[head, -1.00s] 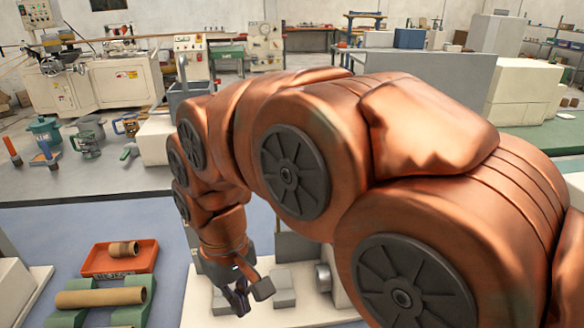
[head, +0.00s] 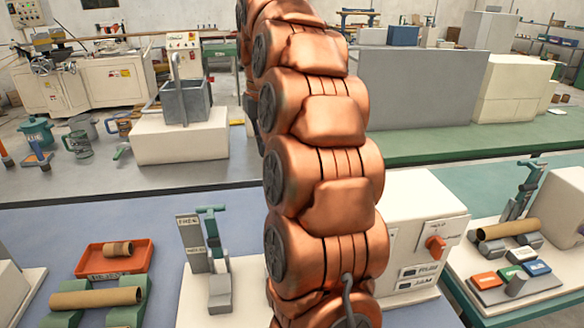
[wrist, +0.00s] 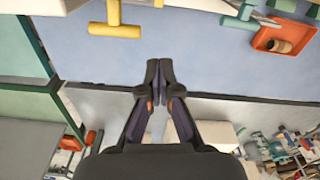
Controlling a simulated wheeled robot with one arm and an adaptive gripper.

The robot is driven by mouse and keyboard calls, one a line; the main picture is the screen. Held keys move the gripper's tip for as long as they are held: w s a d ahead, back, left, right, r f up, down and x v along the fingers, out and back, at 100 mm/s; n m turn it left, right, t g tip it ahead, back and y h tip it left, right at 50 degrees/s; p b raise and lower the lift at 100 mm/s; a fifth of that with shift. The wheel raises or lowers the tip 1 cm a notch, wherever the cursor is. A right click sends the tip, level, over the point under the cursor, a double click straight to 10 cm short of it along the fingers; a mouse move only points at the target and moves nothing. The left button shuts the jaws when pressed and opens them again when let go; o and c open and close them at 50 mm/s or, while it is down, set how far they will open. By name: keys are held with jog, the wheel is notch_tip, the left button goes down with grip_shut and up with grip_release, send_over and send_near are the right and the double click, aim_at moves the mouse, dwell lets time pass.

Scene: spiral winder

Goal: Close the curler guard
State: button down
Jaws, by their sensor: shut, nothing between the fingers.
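I cannot pick out the curler guard for sure in either view. In the head view a pale station with a teal clamp-like upright (head: 213,238) and grey labelled plates (head: 191,244) stands left of my arm. The head view does not show my gripper.
An orange tray (head: 140,258) with a small brown roll stands at the left, behind a long cardboard tube (head: 96,298) on green supports. At the right, another station holds a tube (head: 505,228) and coloured blocks (head: 487,280). A grey panel (head: 420,95) stands behind.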

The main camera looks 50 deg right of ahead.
jog(key=d+r+m, duration=0.1)
jog(key=d+m, duration=0.1)
jog(key=d, duration=0.6)
notch_tip(320, 180, down, 8)
jog(key=s+a, duration=0.2)
jog(key=shift+s+f, duration=0.25)
jog(key=shift+s, duration=0.1)
dwell(0.5)
jog(key=shift+s+a+h+b, duration=0.15)
jog(key=shift+h+b, duration=0.15)
jog(key=shift+b, duration=0.2)
